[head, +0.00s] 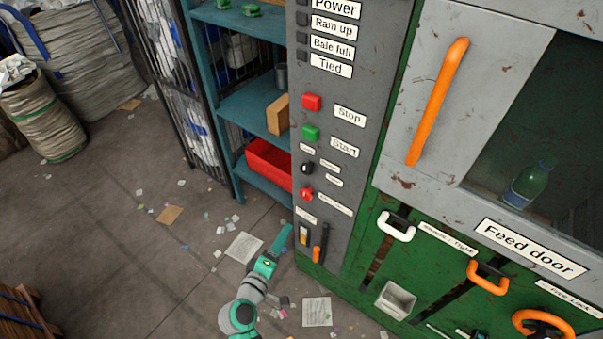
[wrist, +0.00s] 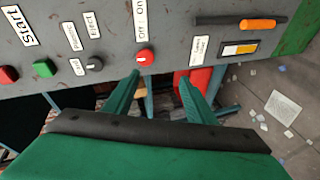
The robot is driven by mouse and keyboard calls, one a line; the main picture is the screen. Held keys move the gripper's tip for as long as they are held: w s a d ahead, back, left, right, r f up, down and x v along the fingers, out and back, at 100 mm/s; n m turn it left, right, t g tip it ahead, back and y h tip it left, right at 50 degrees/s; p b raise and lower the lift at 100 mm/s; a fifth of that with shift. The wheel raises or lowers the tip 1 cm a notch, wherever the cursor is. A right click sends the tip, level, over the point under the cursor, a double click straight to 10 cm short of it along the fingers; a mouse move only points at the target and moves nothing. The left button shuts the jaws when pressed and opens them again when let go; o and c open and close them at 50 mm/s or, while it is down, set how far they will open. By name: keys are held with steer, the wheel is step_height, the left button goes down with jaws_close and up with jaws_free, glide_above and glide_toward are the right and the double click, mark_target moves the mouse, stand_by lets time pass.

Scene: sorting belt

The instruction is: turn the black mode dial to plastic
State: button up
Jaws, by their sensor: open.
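The black mode dial (head: 307,168) sits on the grey control panel below the green Start button, with small white labels around it. In the wrist view the dial (wrist: 94,64) is left of my fingers, with a pale mark on its face.
The red knob (head: 306,194) is just below the dial. A red Stop button (head: 312,102) and green Start button (head: 310,132) are above. An orange-handled lever (head: 318,245) is at the panel's bottom. A teal shelf (head: 250,105) with a red bin (head: 268,167) stands left.

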mark_target(304, 171)
steer(key=w+r+h, duration=0.5)
steer(key=w+r, duration=0.2)
steer(key=r, duration=0.5)
steer(key=shift+m+t, duration=0.3)
steer(key=x, duration=1)
steer(key=shift+w+r, duration=0.2)
steer(key=shift+w, duration=0.05)
steer(key=c, duration=1)
